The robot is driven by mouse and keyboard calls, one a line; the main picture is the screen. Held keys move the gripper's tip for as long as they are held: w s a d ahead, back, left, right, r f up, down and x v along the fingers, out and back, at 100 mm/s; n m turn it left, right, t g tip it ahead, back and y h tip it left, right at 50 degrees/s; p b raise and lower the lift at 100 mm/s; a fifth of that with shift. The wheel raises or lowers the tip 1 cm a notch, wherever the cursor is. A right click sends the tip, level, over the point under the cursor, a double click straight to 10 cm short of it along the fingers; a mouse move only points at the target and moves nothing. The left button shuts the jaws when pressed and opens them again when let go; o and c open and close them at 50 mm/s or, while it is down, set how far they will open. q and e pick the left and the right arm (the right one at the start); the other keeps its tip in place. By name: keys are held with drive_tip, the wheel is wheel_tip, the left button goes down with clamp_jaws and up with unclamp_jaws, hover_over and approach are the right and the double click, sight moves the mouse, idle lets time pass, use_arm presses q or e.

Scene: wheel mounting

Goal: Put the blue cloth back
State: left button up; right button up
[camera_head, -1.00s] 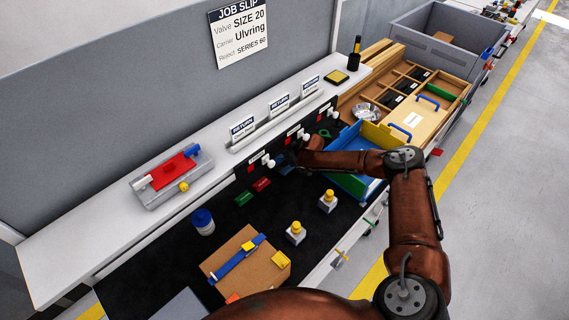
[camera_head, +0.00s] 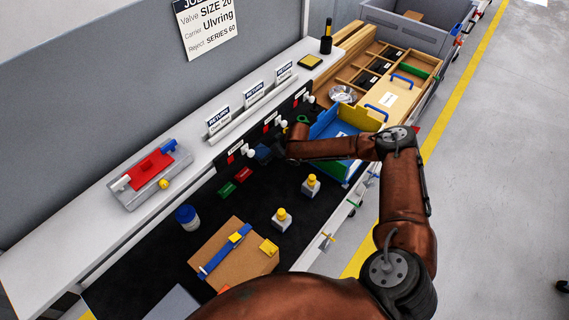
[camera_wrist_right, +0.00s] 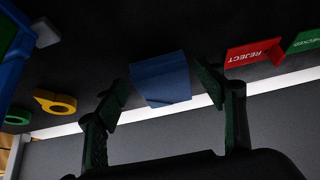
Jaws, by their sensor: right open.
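The blue cloth (camera_head: 263,153) shows as a small dark blue patch by the panel with the white knobs, at the far side of the black mat. In the right wrist view the blue cloth (camera_wrist_right: 161,80) is a folded-looking blue piece ahead of the fingers. My right gripper (camera_wrist_right: 162,97) is open, with one finger to each side of the cloth; contact cannot be told. In the head view my right gripper (camera_head: 280,150) is mostly dark and partly hidden by its own wrist. My left gripper is not in view.
A red REJECT marker (camera_wrist_right: 253,55) and a green marker (camera_wrist_right: 305,42) lie beside the cloth. A yellow ring (camera_wrist_right: 55,102) and a blue-and-yellow bin (camera_head: 345,122) are on the other side. Return signs (camera_head: 253,92) stand on the shelf above. Yellow-topped blocks (camera_head: 311,186) stand nearer.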

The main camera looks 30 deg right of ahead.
drive_tip(key=s+d, duration=0.1)
drive_tip(key=s, duration=0.2)
drive_tip(key=s+d, duration=0.1)
drive_tip(key=s, duration=0.2)
drive_tip(key=s+d, duration=0.1)
drive_tip(key=s, duration=0.1)
drive_tip(key=shift+s+r+p, duration=0.1)
drive_tip(key=shift+s+p, duration=0.2)
drive_tip(key=shift+s, duration=0.1)
idle(1.6)
